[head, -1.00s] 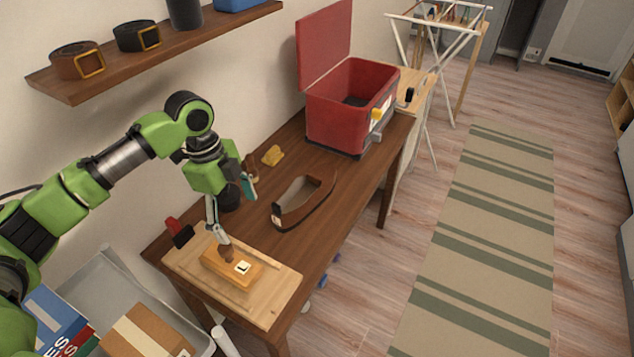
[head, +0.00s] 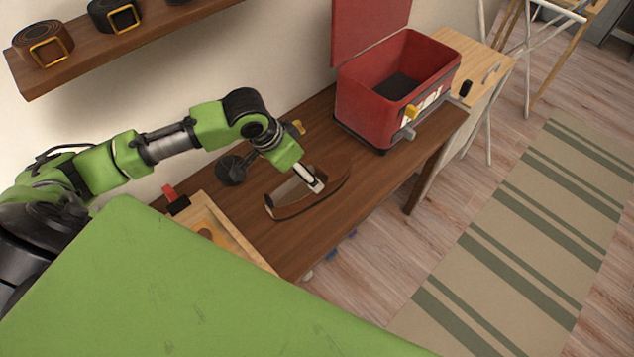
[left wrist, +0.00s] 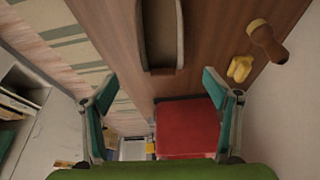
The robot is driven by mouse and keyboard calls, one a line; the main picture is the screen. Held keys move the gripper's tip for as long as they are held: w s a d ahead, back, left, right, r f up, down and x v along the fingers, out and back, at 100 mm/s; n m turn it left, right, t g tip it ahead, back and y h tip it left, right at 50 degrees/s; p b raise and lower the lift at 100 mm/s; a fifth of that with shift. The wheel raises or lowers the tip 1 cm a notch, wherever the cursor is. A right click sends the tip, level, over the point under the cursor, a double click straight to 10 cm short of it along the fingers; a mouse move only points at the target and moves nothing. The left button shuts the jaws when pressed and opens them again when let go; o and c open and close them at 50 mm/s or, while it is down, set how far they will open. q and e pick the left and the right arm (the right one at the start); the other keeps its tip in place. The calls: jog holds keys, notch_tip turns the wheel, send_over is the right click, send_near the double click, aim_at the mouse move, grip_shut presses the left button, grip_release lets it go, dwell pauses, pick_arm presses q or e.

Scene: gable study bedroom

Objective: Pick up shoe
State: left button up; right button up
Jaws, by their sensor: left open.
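I cannot make out a clear shoe. A long brown thing (head: 292,212) with a curved wall and a grey inside lies on the wooden table (head: 365,185); it also shows at the top of the left wrist view (left wrist: 161,72). A small yellow thing (left wrist: 240,68), its shape unclear, lies on the table too. My left gripper (head: 318,184) is over the brown thing and partly hides it; contact cannot be told. In the left wrist view its jaws (left wrist: 160,84) are apart with nothing held between them. My right gripper is out of view.
An open red box (head: 372,103) stands at the table's far end. A wall shelf (head: 75,70) holds rolled belts. Small blue things (head: 330,254) lie under the table. A striped rug (head: 520,240) covers open floor.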

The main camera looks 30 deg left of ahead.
pick_arm(q)
send_over(309, 192)
jog(key=f, duration=0.4)
jog(key=shift+s+a+f, duration=0.15)
jog(key=shift+s+f, duration=0.1)
jog(key=shift+w+f, duration=0.2)
jog(key=shift+f, duration=0.2)
jog(key=shift+w+f, duration=0.1)
jog(key=shift+f, duration=0.25)
jog(key=x, duration=0.4)
jog(key=shift+w+f, duration=0.1)
jog(key=shift+w, duration=0.05)
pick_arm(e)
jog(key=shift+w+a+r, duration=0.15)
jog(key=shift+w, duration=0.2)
pick_arm(q)
jog(key=c, duration=1.6)
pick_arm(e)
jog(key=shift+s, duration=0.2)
